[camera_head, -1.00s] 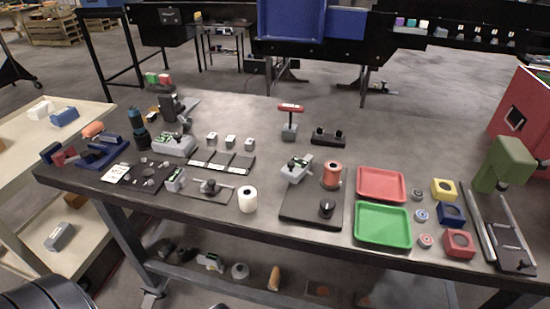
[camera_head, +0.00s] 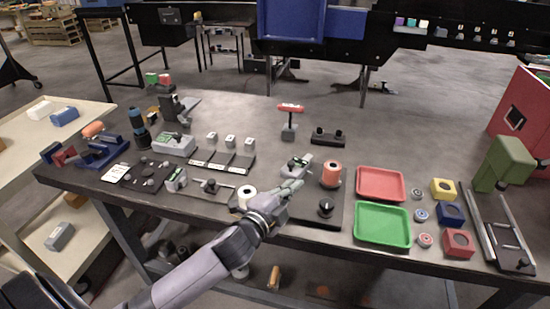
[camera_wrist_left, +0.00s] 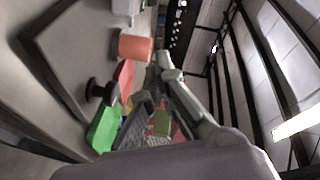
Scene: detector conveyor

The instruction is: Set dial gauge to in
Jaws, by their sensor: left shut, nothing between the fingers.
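A small grey gauge with a green display (camera_head: 296,165) stands on a black plate (camera_head: 325,219) near the table's front; I take it as the dial gauge. Its setting is too small to read. My left gripper (camera_head: 299,182) is shut and empty, its fingertips just in front of the gauge and partly covering it in the head view. I cannot tell whether they touch it. In the left wrist view the gripper (camera_wrist_left: 163,64) points past the orange spool. A pale block at that view's top edge may be the gauge. My right gripper is not in view.
An orange spool (camera_head: 331,174) and a black knob (camera_head: 326,207) stand on the same plate. A white roll (camera_head: 246,193) is close to my left wrist. Red (camera_head: 380,184) and green (camera_head: 382,224) trays lie right of the plate.

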